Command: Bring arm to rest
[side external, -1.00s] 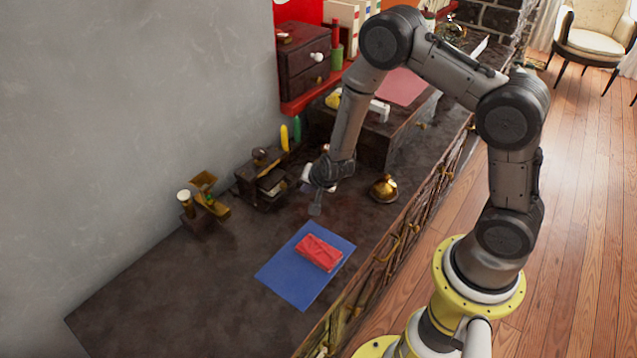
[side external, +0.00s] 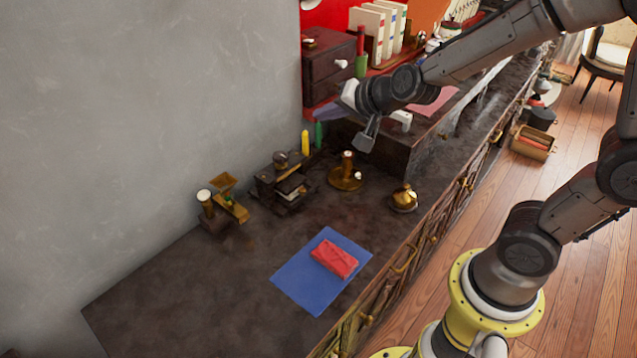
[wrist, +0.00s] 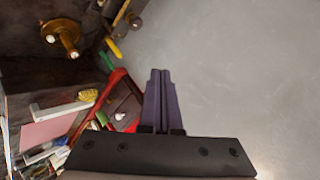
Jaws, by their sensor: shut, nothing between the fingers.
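My gripper (side external: 364,138) is raised above the dark cabinet top, near the raised step at the back, and holds nothing. In the wrist view its two dark fingers (wrist: 159,98) lie together, shut, with the grey wall behind them. No teapot can be made out for certain. A small brass pot-like piece (side external: 403,199) stands on the cabinet top, below and to the right of my gripper. A brass candle holder (side external: 346,176) stands below my gripper; it also shows in the wrist view (wrist: 62,36).
A red block (side external: 334,259) lies on a blue mat (side external: 296,281). Small brass and wooden items (side external: 282,184) stand along the wall. A dark drawer box (side external: 329,70) and books (side external: 372,33) stand at the back. The front left of the cabinet top is clear.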

